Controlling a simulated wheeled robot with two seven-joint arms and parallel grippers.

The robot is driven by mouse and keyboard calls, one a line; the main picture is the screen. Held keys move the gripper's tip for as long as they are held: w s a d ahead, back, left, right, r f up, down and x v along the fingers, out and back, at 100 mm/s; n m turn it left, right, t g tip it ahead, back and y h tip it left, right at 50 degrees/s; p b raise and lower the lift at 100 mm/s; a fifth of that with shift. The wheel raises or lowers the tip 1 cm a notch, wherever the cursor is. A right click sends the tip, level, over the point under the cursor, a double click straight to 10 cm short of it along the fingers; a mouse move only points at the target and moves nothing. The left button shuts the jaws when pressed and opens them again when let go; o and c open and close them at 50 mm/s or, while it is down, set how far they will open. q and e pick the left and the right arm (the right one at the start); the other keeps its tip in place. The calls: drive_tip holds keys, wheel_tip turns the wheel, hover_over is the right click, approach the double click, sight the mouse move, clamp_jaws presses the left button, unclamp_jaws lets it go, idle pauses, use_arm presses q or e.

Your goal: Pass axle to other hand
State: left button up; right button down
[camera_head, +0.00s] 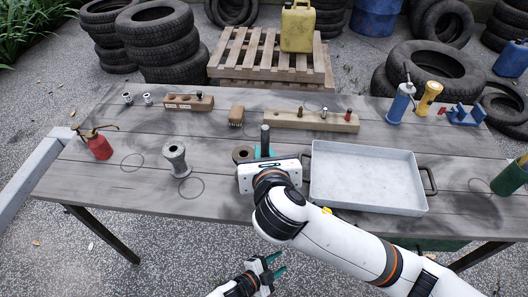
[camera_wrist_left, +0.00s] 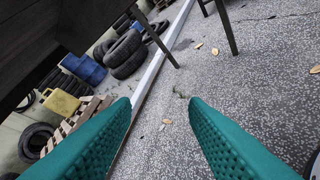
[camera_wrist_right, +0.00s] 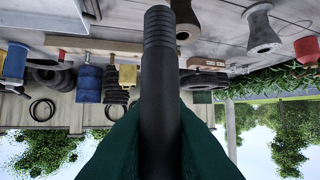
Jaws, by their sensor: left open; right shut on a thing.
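The axle (camera_head: 265,138) is a dark grey rod with a ridged, thread-like end. My right gripper (camera_head: 264,153) is shut on it and holds it upright above the middle of the table. In the right wrist view the axle (camera_wrist_right: 158,75) stands between the green fingers, its ridged end uppermost; its lower end is hidden. My left gripper (camera_head: 279,265) is open and empty, low in front of the table's near edge and well apart from the axle. The left wrist view shows its two teal fingers (camera_wrist_left: 160,135) spread, with only ground between them.
A grey metal tray (camera_head: 365,178) lies right of my right gripper. A grey spool (camera_head: 176,160) and a red oil can (camera_head: 100,147) stand left. Wooden peg blocks (camera_head: 290,121) line the back. The table's front left is mostly clear.

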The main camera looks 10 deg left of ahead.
use_arm(q)
drive_tip(key=s+a+f+n+g+y, duration=0.3)
drive_tip(key=s+a+f+n+y, duration=0.5)
drive_tip(key=s+a+f, duration=0.6)
drive_tip(key=s+a+f+n+g, duration=0.2)
drive_tip(key=s+a, duration=0.3)
drive_tip(key=s, duration=0.3)
drive_tip(key=s+a+f+n+g+y, duration=0.1)
drive_tip(key=s+a+f+n+g, duration=0.1)
drive_tip(key=s, duration=0.5)
drive_tip(key=a+n+g, duration=0.1)
drive_tip(key=a+n, duration=0.1)
drive_tip(key=a, duration=0.1)
drive_tip(key=shift+s+a+n, duration=0.25)
drive_tip(key=shift+s+n, duration=0.05)
drive_tip(key=shift+s, duration=0.1)
drive_tip(key=shift+d, duration=0.1)
